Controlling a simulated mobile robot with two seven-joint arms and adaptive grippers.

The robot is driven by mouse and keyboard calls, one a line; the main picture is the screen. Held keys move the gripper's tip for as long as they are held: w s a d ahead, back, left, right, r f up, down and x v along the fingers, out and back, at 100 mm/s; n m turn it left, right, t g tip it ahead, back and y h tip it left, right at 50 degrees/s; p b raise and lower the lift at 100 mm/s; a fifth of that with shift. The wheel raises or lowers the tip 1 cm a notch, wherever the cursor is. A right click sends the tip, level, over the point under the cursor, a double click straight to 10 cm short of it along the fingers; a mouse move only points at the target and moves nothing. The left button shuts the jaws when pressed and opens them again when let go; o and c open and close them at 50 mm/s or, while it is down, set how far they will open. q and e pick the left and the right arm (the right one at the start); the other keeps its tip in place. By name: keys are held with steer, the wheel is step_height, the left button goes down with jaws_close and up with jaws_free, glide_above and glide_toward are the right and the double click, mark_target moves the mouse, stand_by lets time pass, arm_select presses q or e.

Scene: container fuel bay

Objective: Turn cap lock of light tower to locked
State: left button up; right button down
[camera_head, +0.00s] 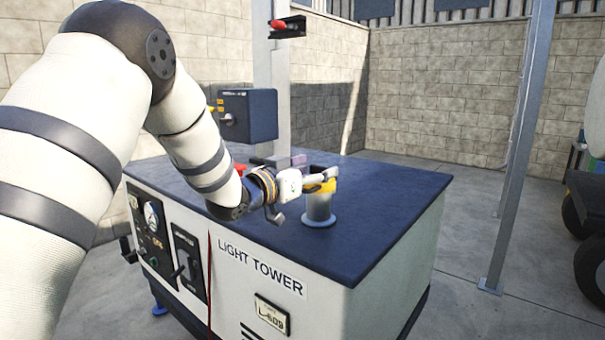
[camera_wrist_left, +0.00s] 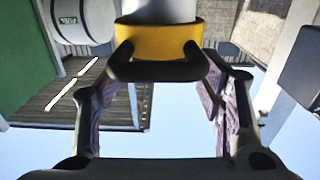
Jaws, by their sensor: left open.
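The light tower (camera_head: 392,232) is a white cabinet with a dark blue top. A grey filler neck (camera_head: 319,207) stands upright on the top, with a yellow cap (camera_head: 330,186) on it. In the left wrist view the cap's yellow band (camera_wrist_left: 160,42) is ahead, with a black bar (camera_wrist_left: 158,69) across it. My left gripper (camera_head: 315,181) is at the cap from the left and hides part of it. Its open fingers (camera_wrist_left: 160,88) flank the bar in the left wrist view; I cannot tell whether they touch it. My right gripper is out of view.
A mast (camera_head: 271,80) with a dark blue box (camera_head: 248,115) rises behind the top. A control panel (camera_head: 165,240) is on the cabinet's front left. A steel post (camera_head: 515,150) stands to the right. The right side of the top is clear.

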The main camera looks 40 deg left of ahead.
arm_select(q)
steer(key=s, duration=0.9)
steer(key=shift+s+a, duration=0.4)
steer(key=shift+a, duration=0.05)
